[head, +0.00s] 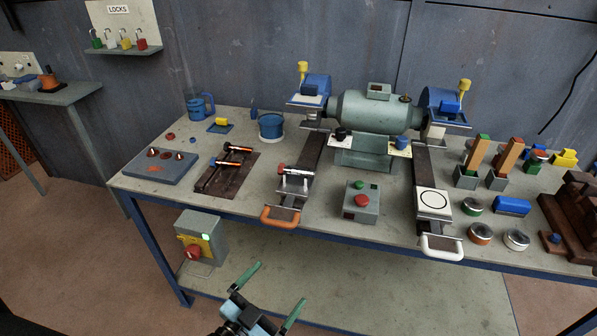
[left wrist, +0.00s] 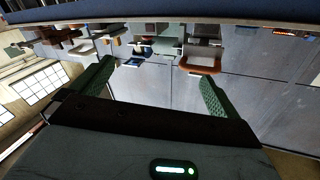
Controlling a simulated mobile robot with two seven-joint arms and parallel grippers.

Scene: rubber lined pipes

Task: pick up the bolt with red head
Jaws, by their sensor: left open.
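The bolt with the red head (head: 281,168) lies on the workbench, left of centre. Its red head points left and its pale shaft seems to run right across a small metal holder (head: 296,184), close to a dark rail with an orange handle (head: 280,216). My left gripper (head: 281,284) is open and empty, its green fingers spread, in front of and apart from the bench's front edge. It also shows open in the left wrist view (left wrist: 158,70), where I cannot make out the bolt. My right gripper is not in view.
A grey box with a red button (head: 361,201) stands right of the bolt. A dark mat with orange-ended tools (head: 227,173) lies to its left. A bench grinder (head: 375,112) stands behind. A switch box (head: 201,238) is below the bench's front edge, at left.

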